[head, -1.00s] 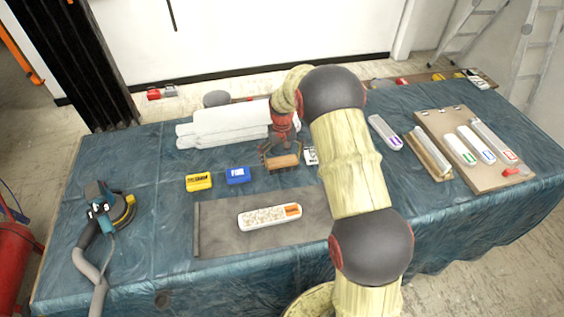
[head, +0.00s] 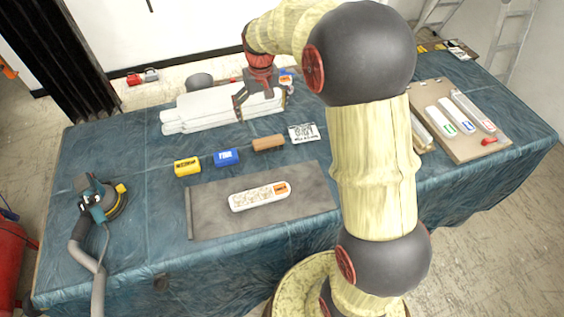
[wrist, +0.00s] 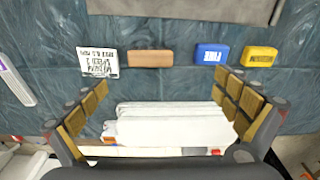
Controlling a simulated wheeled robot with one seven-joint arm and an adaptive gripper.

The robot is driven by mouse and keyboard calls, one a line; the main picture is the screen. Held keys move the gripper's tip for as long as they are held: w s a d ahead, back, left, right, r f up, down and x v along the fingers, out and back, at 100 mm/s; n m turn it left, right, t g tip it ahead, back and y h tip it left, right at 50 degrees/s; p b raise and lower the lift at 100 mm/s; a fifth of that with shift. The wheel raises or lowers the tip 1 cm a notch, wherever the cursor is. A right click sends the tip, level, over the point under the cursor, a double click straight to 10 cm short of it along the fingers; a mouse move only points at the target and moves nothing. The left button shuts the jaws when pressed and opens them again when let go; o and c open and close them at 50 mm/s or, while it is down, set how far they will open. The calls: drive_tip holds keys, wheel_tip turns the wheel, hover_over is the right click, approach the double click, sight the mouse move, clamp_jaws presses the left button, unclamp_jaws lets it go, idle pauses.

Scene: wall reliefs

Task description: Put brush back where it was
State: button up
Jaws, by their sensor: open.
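The brush appears as a brown wooden block (head: 268,143) lying on the blue-covered table, in line with the blue block (head: 226,157) and the yellow block (head: 187,166). A white printed card (head: 303,133) lies just right of it. In the wrist view the brush (wrist: 150,58) lies between the card (wrist: 99,63) and the blue block (wrist: 211,54), apart from my fingers. My gripper (head: 262,102) is open and empty, over the white stacked pieces (head: 205,108) behind the brush. The brush's underside is hidden.
A grey mat (head: 215,208) in front of the brush bears a white tray (head: 260,196). A sander (head: 100,200) with a hose is at the left. A board (head: 455,125) with several white holders is at the right.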

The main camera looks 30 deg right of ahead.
drive_tip(key=s+a+r+t, duration=0.1)
drive_tip(key=s+a+r, duration=0.2)
drive_tip(key=s+r, duration=0.35)
drive_tip(key=s+a+r+t, duration=0.1)
drive_tip(key=s+a+r, duration=0.2)
drive_tip(key=s+r, duration=0.3)
drive_tip(key=s+a+n+t, duration=0.1)
drive_tip(key=s, duration=0.8)
drive_tip(key=s+a+t, duration=0.1)
drive_tip(key=s+a, duration=0.1)
drive_tip(key=s, duration=0.7)
drive_tip(key=shift+a+n, duration=0.25)
drive_tip(key=shift+n, duration=0.15)
drive_tip(key=shift+r, duration=0.1)
